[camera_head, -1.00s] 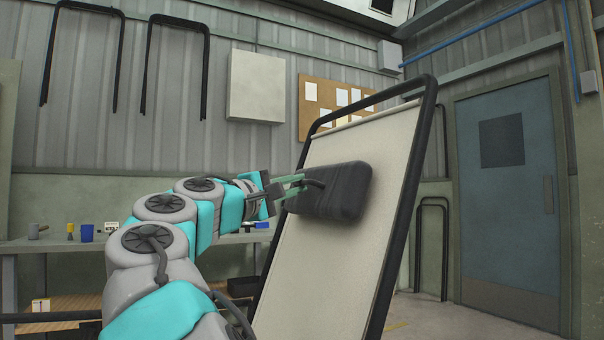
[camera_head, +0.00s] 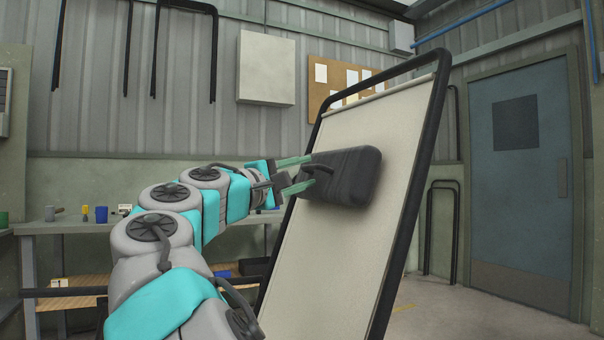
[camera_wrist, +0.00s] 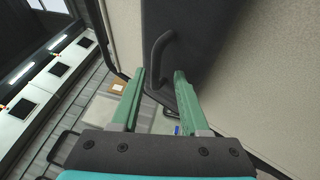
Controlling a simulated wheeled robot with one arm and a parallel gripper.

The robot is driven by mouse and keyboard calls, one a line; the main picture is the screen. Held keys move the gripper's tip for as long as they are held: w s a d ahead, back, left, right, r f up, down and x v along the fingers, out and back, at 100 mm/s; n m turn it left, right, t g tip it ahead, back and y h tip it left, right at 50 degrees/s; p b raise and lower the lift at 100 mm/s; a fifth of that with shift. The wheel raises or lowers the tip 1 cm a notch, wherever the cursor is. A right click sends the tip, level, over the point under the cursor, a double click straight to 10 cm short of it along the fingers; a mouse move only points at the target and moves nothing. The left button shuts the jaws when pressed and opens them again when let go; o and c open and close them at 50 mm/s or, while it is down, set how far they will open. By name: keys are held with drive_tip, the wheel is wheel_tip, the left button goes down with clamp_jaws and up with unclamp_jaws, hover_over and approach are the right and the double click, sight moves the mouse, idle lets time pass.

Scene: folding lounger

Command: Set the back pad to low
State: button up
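The back pad (camera_head: 347,178) is a dark grey cushion on the upper-middle part of the lounger's pale, tilted backrest (camera_head: 300,255), which has a black tube frame. A dark curved handle (camera_wrist: 160,48) stands out from the pad's face; it also shows in the head view (camera_head: 318,169). My gripper (camera_head: 308,170) has two green fingers, spread apart, at the left part of the pad. In the wrist view my gripper (camera_wrist: 159,76) is open, and the handle's near end appears between or just beyond the fingertips. I cannot tell if it touches.
A workbench (camera_head: 140,222) with a blue cup (camera_head: 101,214) and small tools stands behind my arm on the left. A blue door (camera_head: 522,170) and bare floor lie to the right. A cork board (camera_head: 338,82) hangs behind the backrest.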

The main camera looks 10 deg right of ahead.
drive_tip(key=v, duration=0.7)
drive_tip(key=shift+s+a, duration=0.25)
drive_tip(key=shift+a, duration=0.05)
